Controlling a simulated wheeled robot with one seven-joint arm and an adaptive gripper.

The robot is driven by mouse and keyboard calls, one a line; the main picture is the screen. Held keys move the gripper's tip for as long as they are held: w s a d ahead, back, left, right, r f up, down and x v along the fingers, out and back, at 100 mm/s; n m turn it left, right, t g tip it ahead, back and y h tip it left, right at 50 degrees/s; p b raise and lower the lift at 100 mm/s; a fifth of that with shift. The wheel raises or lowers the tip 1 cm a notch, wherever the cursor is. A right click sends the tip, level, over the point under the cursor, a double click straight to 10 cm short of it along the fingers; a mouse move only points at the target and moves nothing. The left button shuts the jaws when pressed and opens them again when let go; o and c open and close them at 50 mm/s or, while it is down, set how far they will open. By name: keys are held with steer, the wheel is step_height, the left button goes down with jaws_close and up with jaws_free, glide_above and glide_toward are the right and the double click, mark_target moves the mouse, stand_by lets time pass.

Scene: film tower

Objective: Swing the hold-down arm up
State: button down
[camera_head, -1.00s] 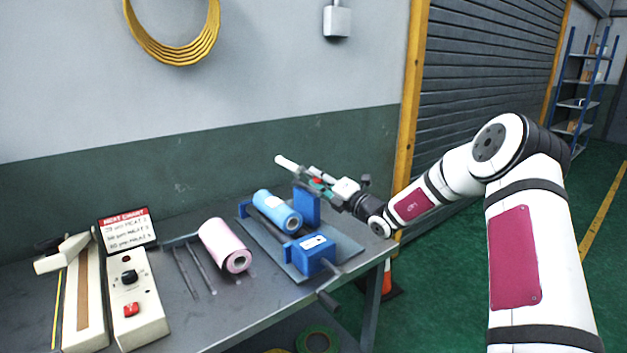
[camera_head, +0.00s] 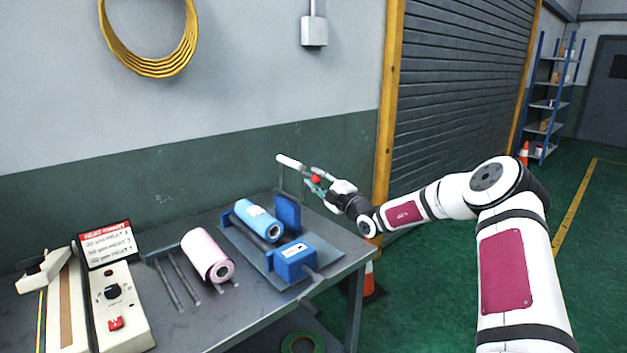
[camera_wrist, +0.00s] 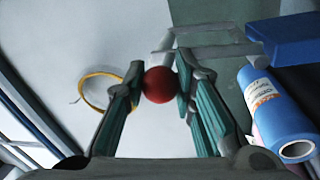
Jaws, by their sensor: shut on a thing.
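The hold-down arm is a grey frame with a white roller (camera_head: 289,162) at its far end and a red ball knob (camera_head: 316,179). It stands raised, clear above the blue film roll (camera_head: 257,220). My gripper (camera_wrist: 160,88) is shut on the red knob, which shows between its green-padded fingers in the wrist view. In that view part of the grey frame (camera_wrist: 215,51) runs right behind the knob.
A pink roll (camera_head: 206,255) lies on rods left of the tower. A heat chart sign (camera_head: 108,243) and a white sealer with control box (camera_head: 118,310) are further left. The wall is close behind the bench; a yellow post (camera_head: 388,110) stands to the right.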

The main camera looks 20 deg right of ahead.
steer(key=shift+d+f+m, duration=0.1)
steer(key=shift+d+m, duration=0.2)
steer(key=c, duration=1.3)
jaws_free()
steer(key=v, duration=1.1)
steer(key=shift+s, duration=0.45)
